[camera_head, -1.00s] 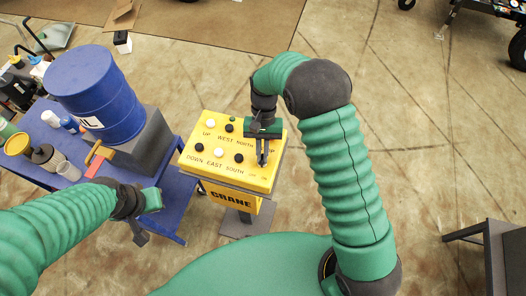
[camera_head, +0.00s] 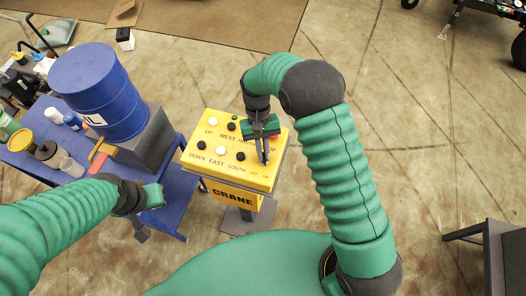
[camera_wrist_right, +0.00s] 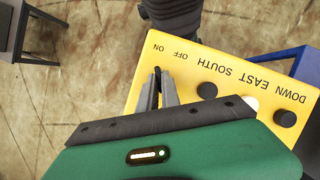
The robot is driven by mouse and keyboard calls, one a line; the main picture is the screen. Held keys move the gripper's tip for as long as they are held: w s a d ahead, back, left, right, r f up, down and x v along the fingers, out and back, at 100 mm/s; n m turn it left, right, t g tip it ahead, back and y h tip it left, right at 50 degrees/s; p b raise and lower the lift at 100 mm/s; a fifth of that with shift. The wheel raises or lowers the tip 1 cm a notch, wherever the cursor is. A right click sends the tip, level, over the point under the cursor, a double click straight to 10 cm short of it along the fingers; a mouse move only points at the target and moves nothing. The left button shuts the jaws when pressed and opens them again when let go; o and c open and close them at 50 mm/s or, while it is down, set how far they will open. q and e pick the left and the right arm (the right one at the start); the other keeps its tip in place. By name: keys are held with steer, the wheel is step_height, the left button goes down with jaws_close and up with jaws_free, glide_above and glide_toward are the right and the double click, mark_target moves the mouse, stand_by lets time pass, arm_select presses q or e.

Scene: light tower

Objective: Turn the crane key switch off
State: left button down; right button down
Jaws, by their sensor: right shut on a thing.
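The yellow crane control box (camera_head: 230,183) stands on a post right of the blue cart, with black and white buttons and direction labels on its sloping top. My right gripper (camera_head: 264,160) is over the box's right part, fingertips down by the OFF and ON labels. In the right wrist view its fingers (camera_wrist_right: 160,90) are close together on a small dark piece, apparently the key switch (camera_wrist_right: 157,71), beside the ON and OFF lettering. The fingers mostly hide it. My left gripper (camera_head: 150,205) hangs near the cart's edge, away from the box; its jaw opening is unclear.
The blue cart (camera_head: 176,205) on the left carries a blue drum (camera_head: 98,92) and several bottles and tools. A dark table (camera_head: 488,245) stands at the lower right. The floor right of the box is mostly clear.

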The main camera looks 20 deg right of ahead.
steer(key=c, duration=1.6)
jaws_free()
steer(key=shift+r, duration=0.1)
steer(key=shift+o, duration=0.2)
steer(key=b+v, duration=0.2)
steer(key=v, duration=1.4)
steer(key=shift+r+b, duration=0.35)
steer(key=shift+r, duration=0.05)
steer(key=shift+f, duration=0.1)
steer(key=s+d+f+t+b, duration=0.2)
steer(key=s+d+f+t, duration=0.1)
steer(key=s+f, duration=0.4)
steer(key=s+d+f+t+b, duration=0.3)
steer(key=s+f+t, duration=0.1)
steer(key=s+f, duration=0.3)
steer(key=s, duration=0.2)
steer(key=shift+s+d+f+n+b, duration=0.3)
steer(key=shift+s+d+f, duration=0.05)
steer(key=shift+f, duration=0.05)
